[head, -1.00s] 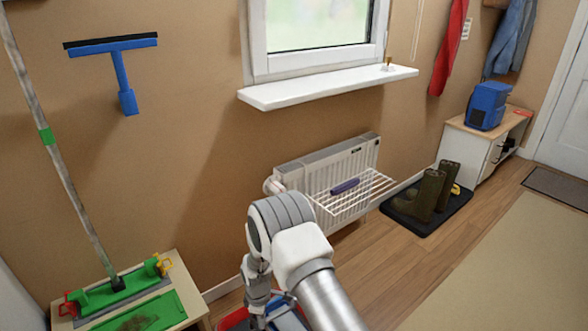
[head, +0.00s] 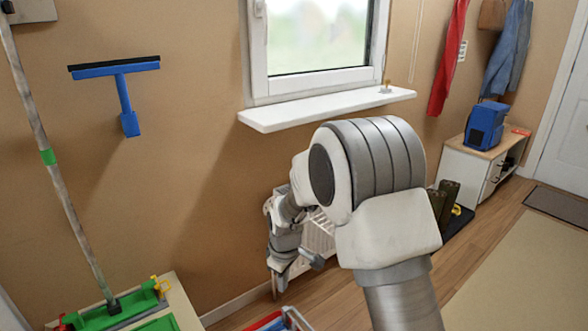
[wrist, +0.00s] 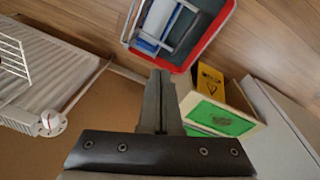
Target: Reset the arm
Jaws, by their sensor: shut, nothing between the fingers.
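My gripper (wrist: 160,76) is shut and empty, with its fingers together in the wrist view. In the head view my gripper (head: 276,290) hangs low in front of the wall, beside the radiator (head: 318,240). My arm is raised in the middle of the head view and hides most of the radiator and part of the boots (head: 446,198).
A red-rimmed basket (wrist: 190,66) with blue and grey contents stands on the floor beyond my fingertips. A low wooden stand with a green mat (wrist: 222,118) is beside it. The radiator (wrist: 45,80) and its wire rack (wrist: 13,55) are at left. The windowsill (head: 325,109) juts out above my arm.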

